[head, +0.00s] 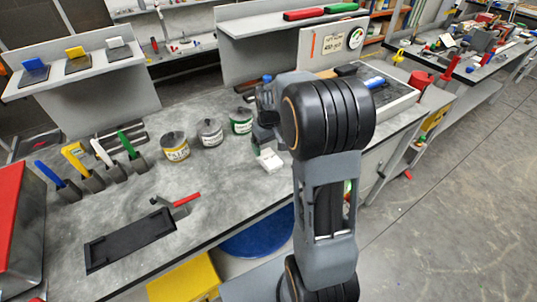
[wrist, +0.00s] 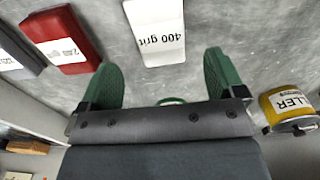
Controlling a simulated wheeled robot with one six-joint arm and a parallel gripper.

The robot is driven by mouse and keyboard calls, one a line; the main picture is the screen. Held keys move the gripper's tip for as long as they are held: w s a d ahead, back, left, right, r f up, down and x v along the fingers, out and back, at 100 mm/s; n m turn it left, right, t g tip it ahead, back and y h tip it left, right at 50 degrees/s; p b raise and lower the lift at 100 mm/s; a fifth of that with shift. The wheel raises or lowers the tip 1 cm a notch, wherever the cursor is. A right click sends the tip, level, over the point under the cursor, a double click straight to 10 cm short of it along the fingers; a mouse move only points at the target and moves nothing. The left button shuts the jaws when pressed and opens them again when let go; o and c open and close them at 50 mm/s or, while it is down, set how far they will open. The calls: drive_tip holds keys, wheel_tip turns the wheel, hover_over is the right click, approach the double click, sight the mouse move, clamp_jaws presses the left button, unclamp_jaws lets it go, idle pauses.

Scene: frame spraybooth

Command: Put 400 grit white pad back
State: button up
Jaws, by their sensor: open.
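The white pad (wrist: 155,25), printed "400 grit", lies on the grey bench top in the wrist view. It sits just beyond my gripper (wrist: 160,66), roughly in line with the gap between the green fingers. The fingers are wide apart with nothing between them. In the head view a small white block (head: 270,161), which looks like the same pad, lies on the bench beside my arm. My arm hides most of the gripper there.
A red pad (wrist: 65,35) and a grey pad (wrist: 18,48) lie left of the white pad. A yellow can (wrist: 286,106) stands at right. The head view shows several scrapers (head: 103,155), a black tray (head: 130,240) and a sloped rack (head: 75,64) at left.

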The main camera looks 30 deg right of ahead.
sight(269, 157)
drive_tip(key=s+a+r+t, duration=0.2)
drive_tip(key=s+a+r, duration=0.3)
drive_tip(key=s+r, duration=0.3)
drive_tip(key=s+a+m+t, duration=0.1)
drive_tip(key=s+a, duration=0.3)
drive_tip(key=s, duration=0.4)
drive_tip(key=shift+s+a+t, duration=0.35)
drive_tip(key=shift+s+t, duration=0.05)
drive_tip(key=shift+t, duration=0.1)
drive_tip(key=shift+d+r, duration=0.1)
drive_tip(key=shift+d, duration=0.05)
idle(0.7)
